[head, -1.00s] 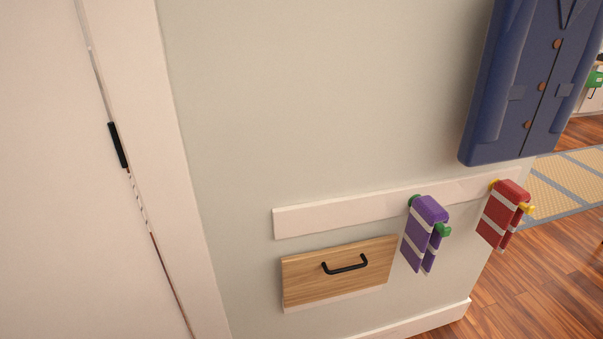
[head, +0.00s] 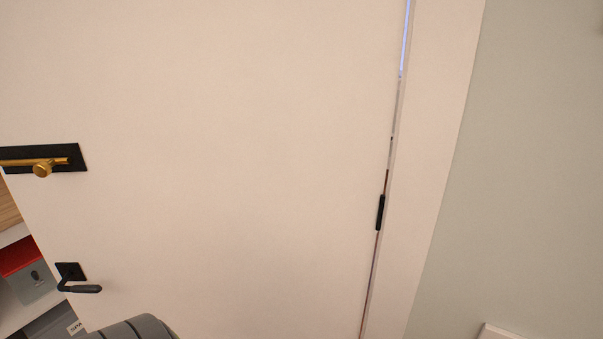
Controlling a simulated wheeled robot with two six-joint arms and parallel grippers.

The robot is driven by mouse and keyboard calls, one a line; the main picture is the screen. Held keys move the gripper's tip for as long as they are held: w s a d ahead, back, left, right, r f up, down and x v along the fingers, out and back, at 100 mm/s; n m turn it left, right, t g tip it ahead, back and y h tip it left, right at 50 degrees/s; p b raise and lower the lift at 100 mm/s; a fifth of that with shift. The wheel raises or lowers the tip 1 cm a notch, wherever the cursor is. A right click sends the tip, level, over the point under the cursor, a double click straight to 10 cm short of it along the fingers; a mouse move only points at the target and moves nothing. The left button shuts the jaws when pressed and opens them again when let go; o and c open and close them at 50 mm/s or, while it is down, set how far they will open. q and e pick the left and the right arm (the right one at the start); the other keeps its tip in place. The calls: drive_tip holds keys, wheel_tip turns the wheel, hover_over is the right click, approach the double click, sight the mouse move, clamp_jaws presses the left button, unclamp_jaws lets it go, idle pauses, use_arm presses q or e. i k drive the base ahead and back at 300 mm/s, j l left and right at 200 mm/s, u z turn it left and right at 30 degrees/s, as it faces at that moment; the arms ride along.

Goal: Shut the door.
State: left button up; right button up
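The door (head: 240,170) is a large pale panel that fills most of the head view. Its hinge side is at the right, where a black hinge (head: 380,212) sits in a narrow gap beside the white frame (head: 440,130). A brass knob or bar on a black plate (head: 72,158) is higher up at the left. The door's left edge stands clear of any frame, with shelving visible past it, so it appears open. Neither gripper is in view.
Past the door's left edge is shelving with a grey and red box (head: 30,280). A dark grey rounded part, which may be mine, shows at the bottom left. A pale green wall (head: 530,150) is at the right, with the end of a white rail (head: 497,332) at the bottom.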

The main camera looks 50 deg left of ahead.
sight(225, 178)
drive_tip(key=u, duration=2)
